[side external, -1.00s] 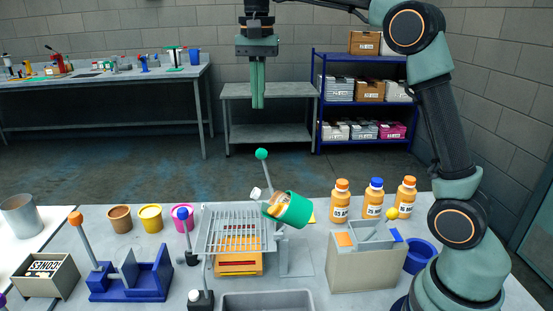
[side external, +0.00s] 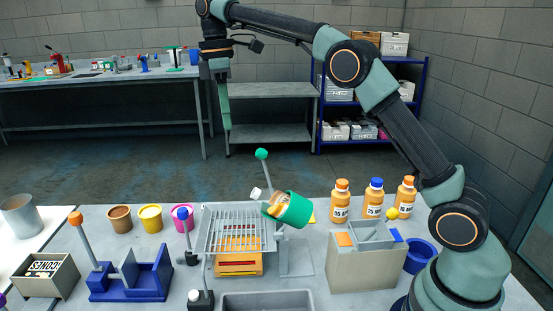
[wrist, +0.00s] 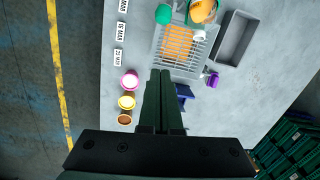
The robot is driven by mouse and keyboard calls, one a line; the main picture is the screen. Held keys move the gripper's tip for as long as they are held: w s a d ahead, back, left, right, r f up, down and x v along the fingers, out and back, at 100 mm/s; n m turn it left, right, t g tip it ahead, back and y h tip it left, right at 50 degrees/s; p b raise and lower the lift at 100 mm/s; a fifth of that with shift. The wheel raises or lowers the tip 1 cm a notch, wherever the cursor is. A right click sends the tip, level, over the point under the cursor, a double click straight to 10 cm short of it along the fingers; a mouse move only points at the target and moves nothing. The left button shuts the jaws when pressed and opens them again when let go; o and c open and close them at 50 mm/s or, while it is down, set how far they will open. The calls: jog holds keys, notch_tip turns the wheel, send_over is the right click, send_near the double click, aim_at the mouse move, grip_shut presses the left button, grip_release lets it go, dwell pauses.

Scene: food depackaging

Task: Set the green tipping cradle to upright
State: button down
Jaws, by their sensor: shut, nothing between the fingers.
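The green tipping cradle (side external: 297,208) stands at the right of the wire rack, tipped to the left, with an orange bottle-like item (side external: 279,204) in it. Its lever rises behind it to a green ball (side external: 262,154), leaning slightly left. In the wrist view the green ball (wrist: 163,14) is near the top edge, beside the orange item (wrist: 203,10). My gripper (side external: 227,128) is shut and empty, high up and left of the green ball, pointing down. Its closed fingers also show in the wrist view (wrist: 160,75). Nothing touches the lever.
A wire rack (side external: 225,230) sits over an orange-topped box, with a grey tray (side external: 266,303) in front. A blue cradle (side external: 132,275) with an orange-ball lever (side external: 76,218) stands left. Several orange bottles (side external: 341,202) and a beige box (side external: 365,270) stand right. Air around my gripper is clear.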

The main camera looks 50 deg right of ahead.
jog(key=s+d+f, duration=0.3)
jog(key=f, duration=0.5)
jog(key=shift+d+f, duration=0.15)
dwell(0.4)
